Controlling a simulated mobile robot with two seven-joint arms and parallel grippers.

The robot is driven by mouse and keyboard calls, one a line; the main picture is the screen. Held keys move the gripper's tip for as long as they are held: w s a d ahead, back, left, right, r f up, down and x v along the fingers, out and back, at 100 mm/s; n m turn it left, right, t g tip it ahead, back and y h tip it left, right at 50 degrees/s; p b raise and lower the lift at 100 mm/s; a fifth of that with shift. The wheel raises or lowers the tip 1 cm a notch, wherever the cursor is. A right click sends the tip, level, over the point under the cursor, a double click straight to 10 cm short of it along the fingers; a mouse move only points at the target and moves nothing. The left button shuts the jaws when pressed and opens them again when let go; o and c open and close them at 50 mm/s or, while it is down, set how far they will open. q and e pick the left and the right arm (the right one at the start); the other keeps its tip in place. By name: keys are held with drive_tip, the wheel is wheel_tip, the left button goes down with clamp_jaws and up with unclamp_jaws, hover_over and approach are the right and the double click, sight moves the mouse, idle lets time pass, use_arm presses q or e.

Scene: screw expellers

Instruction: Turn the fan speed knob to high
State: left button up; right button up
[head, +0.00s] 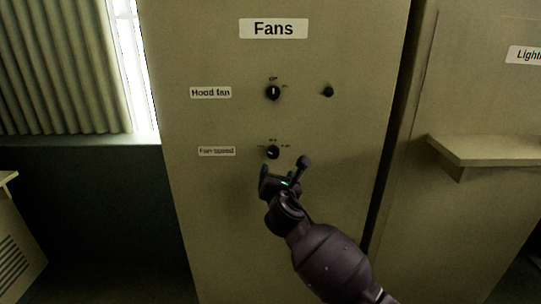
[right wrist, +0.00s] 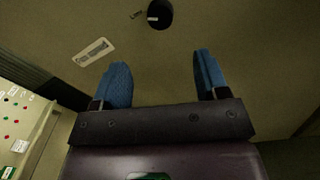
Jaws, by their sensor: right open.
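The fan speed knob (head: 272,152) is a small black round knob on the beige cabinet front, right of the "Fan speed" label (head: 217,151). Its pointer direction is too small to tell in the head view. My right gripper (head: 285,168) is just below the knob, open and empty, fingers toward the panel. In the right wrist view, the two blue fingers (right wrist: 165,78) are spread wide. A dark round knob with a pale mark (right wrist: 159,14) is at the top edge, beyond the fingertips and between them, not touched. My left gripper is not in view.
The hood fan knob (head: 273,92) is above the fan speed knob, with a small black button (head: 328,92) to its right. The "Fans" sign (head: 273,28) is on top. A beige ledge (head: 487,150) juts out at the right. The panel around the knob is flat and clear.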

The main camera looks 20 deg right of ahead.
sight(273, 155)
drive_tip(key=x, duration=1.1)
drive_tip(key=shift+f, duration=0.1)
drive_tip(key=shift+c, duration=0.2)
drive_tip(key=c, duration=0.9)
